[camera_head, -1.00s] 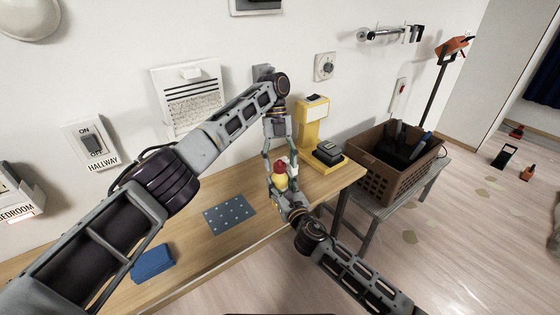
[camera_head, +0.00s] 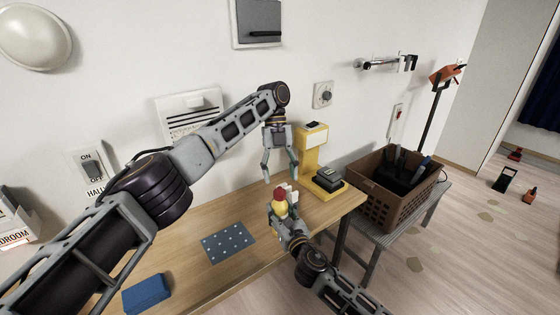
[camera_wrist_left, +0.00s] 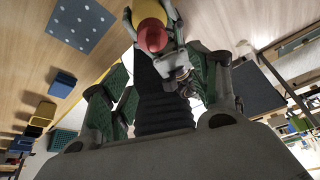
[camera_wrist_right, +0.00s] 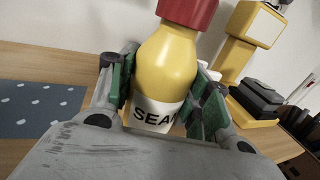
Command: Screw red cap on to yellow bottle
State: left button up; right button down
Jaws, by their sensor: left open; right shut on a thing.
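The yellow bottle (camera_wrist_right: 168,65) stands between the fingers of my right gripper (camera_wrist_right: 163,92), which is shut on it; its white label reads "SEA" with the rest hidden. The red cap (camera_wrist_right: 188,12) sits on top of the bottle. In the head view the red cap (camera_head: 279,191) and yellow bottle (camera_head: 281,208) are above the table's front edge, in my right gripper (camera_head: 283,213). My left gripper (camera_head: 279,178) is open and empty, pointing down just above the cap. In the left wrist view the red cap (camera_wrist_left: 152,35) is beyond the open fingers. I cannot tell how tightly the cap sits.
A blue dotted mat (camera_head: 228,243) and a blue block (camera_head: 147,293) lie to the left. A brown crate (camera_head: 379,197) stands on a grey stand at right.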

pick_arm(q)
jog(key=shift+r, duration=2.1)
pick_arm(e)
jog(key=c, duration=0.6)
grip_release()
jog(key=shift+s, duration=0.1)
jog(key=shift+v, duration=5.9)
